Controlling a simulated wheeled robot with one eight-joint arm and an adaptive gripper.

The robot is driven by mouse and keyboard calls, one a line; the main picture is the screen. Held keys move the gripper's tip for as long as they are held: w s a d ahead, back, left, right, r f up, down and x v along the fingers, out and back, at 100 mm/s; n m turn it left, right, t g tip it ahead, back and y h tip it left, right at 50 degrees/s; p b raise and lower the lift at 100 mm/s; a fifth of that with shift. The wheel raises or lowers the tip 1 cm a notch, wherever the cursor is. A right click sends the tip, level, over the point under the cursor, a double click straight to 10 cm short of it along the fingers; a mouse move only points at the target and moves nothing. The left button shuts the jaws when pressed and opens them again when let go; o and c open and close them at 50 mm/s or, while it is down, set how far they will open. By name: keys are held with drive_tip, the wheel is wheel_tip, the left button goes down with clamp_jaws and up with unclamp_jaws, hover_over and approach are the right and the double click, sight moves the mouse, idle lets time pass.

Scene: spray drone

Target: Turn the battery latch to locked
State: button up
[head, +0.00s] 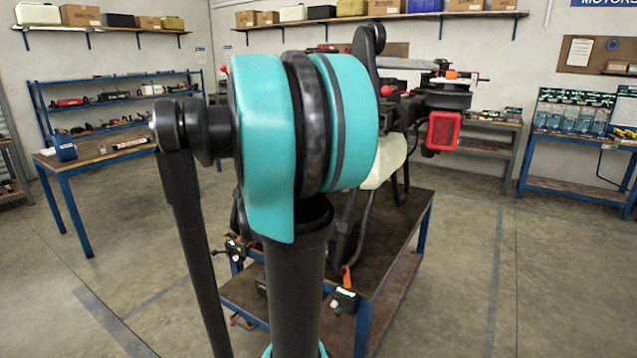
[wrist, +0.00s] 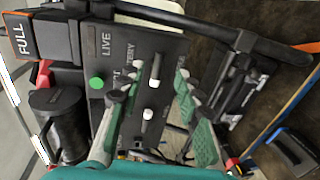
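The drone (head: 445,95) sits on a blue-framed bench, largely hidden behind my arm in the head view. In the wrist view, a dark panel (wrist: 105,62) carries the word LIVE, a green round spot and a partly covered label ending in "RY". Two white-tipped handles stand on it: an upper one (wrist: 155,70) beside that label and a lower one (wrist: 148,115). I cannot tell for sure which is the battery latch, or its setting. My gripper (wrist: 155,88) is open, its green fingers on either side of the handles, with nothing gripped. The head view hides my gripper.
The bench (head: 410,225) has a dark top. In the wrist view, a black frame bar (wrist: 215,30) crosses above the panel and a black cylinder (wrist: 60,120) lies to the left. A side table (head: 100,150) stands left; floor at right is clear.

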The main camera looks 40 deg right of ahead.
drive_tip(key=v, duration=0.6)
drive_tip(key=shift+a, duration=0.3)
drive_tip(key=shift+s, duration=0.1)
drive_tip(key=s+a+f+m+y, duration=0.1)
drive_tip(key=s+a+f+y, duration=0.3)
drive_tip(key=a+f, duration=0.4)
drive_tip(key=s+a+f+m+g+y, duration=0.1)
drive_tip(key=s+a+f+y, duration=0.3)
drive_tip(key=a+f, duration=0.5)
drive_tip(key=s+a+f+m+g+y, duration=0.1)
drive_tip(key=s+a+f+y, duration=0.3)
drive_tip(key=a+f, duration=0.5)
drive_tip(key=m+y, duration=0.1)
drive_tip(key=y, duration=0.1)
drive_tip(key=shift+f+y, duration=0.25)
drive_tip(key=shift+y, duration=0.05)
